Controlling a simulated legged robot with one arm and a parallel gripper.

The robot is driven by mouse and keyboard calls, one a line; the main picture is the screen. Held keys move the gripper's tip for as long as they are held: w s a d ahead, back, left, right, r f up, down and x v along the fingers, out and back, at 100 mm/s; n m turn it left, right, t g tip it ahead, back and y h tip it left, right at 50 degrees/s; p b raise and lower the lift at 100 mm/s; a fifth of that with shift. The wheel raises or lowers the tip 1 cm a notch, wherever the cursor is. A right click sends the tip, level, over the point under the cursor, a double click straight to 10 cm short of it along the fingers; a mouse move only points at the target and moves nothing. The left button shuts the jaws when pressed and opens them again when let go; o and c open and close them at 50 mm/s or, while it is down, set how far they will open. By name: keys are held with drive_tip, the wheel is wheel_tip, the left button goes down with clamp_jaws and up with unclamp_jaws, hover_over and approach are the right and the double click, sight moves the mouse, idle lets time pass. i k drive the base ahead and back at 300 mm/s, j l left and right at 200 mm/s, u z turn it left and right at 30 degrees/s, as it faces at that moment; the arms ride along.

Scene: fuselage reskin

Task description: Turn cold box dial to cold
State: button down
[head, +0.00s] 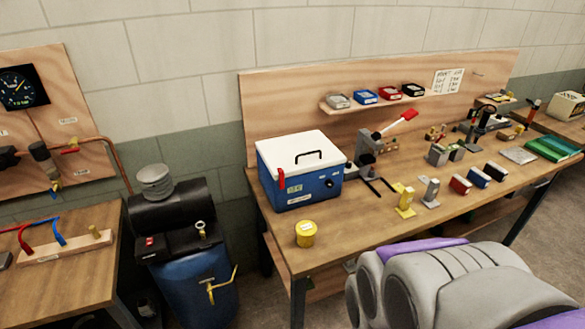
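The cold box (312,190) is a blue chest with a white lid (301,151) and a black handle on top. It stands at the left end of the wooden workbench, lid closed. A small dark round dial (331,184) is on its front face, toward the right; its pointer setting is too small to read. A red latch or tag (281,180) is at the front left corner. My grey and purple arm or body part fills the lower right, apart from the box. My gripper is not in view.
On the workbench (350,225), a yellow tin (306,234) stands in front of the box. A red-handled press (370,150) is close to its right, with several small blocks beyond. A blue tank (195,285) stands on the floor left.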

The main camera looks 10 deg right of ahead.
sight(329, 184)
drive_tip(key=i+j+z, duration=0.7)
drive_tip(key=k+j, duration=0.05)
